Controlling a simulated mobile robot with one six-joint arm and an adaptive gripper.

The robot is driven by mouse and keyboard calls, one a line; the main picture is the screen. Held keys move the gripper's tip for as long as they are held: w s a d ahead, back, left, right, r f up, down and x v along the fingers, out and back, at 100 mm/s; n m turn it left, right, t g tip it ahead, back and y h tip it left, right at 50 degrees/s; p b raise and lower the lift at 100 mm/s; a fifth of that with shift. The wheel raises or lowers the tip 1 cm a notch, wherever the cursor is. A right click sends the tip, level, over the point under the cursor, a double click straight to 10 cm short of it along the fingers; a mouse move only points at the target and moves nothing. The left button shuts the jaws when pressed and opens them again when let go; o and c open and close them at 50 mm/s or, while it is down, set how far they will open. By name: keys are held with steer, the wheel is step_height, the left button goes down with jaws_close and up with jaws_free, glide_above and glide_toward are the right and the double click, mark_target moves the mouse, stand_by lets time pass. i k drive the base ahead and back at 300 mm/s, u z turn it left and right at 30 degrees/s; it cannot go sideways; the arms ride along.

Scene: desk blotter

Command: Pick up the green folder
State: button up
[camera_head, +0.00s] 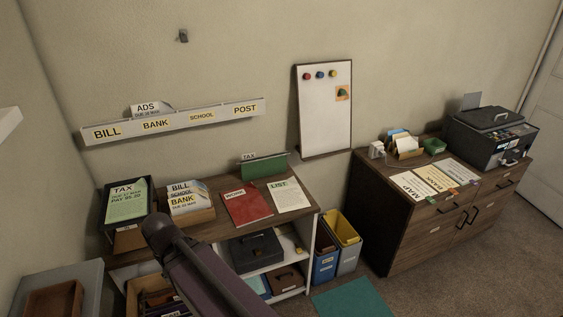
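A green folder (264,168) with a white tab marked TAX stands upright at the back of the wooden desk top, near its right end. It is close to the wall, behind a red folder and a white LIST sheet. A dark arm link of mine rises from the bottom edge, left of the green folder and well apart from it. My gripper's fingers do not show.
The red WORK folder (247,205) and LIST sheet (289,196) lie flat before it. A black tray (107,220) holds a green TAX paper; beside it stands a letter box (193,220). Blue bin (325,265) and a wooden cabinet (415,252) are right.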

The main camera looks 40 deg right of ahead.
mark_target(252, 167)
steer(key=z, duration=0.45)
steer(key=i, duration=0.5)
steer(key=z, duration=0.7)
steer(key=i, duration=0.55)
steer(key=z, duration=0.4)
